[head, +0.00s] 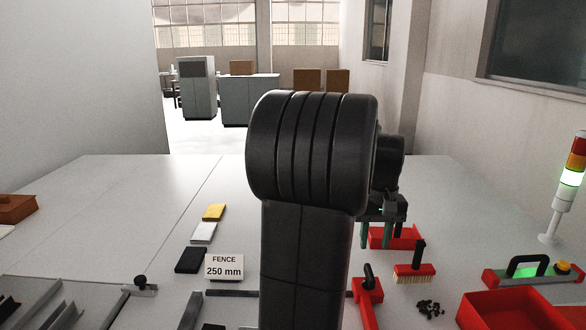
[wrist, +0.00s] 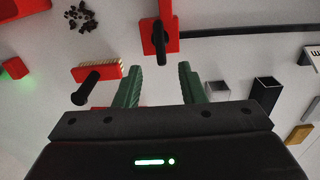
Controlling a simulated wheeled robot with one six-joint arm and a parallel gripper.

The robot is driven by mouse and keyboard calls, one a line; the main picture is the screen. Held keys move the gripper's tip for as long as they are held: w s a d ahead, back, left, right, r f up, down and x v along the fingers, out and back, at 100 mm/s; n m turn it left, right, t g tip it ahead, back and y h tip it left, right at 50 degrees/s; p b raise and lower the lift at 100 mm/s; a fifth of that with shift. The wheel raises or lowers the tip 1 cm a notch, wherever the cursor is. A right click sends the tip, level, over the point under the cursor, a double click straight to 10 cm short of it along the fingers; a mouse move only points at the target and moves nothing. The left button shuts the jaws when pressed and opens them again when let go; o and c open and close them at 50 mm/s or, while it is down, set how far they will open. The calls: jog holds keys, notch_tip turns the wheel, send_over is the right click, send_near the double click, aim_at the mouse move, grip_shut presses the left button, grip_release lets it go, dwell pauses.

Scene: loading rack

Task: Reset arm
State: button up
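My gripper (wrist: 162,85) shows in the wrist view with its two green fingers spread apart and nothing between them. In the head view my gripper (head: 376,235) hangs over the right part of the table, partly hidden behind my own dark arm. It is in front of or above a red tray (head: 408,243), and I cannot tell the gap between them. My arm stands upright in the middle of the head view and hides part of the table behind it.
Near my gripper are a red-backed brush (head: 414,272), a red clamp (head: 368,297), dark scraps (head: 430,308) and a red bin (head: 515,305). A signal tower (head: 568,190) stands at right.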

aim_at(370, 271)
notch_tip(370, 271, down, 10)
jog(key=shift+r, duration=0.2)
jog(key=shift+r+n+b, duration=0.15)
jog(key=shift+n+b, duration=0.15)
jog(key=shift+n, duration=0.2)
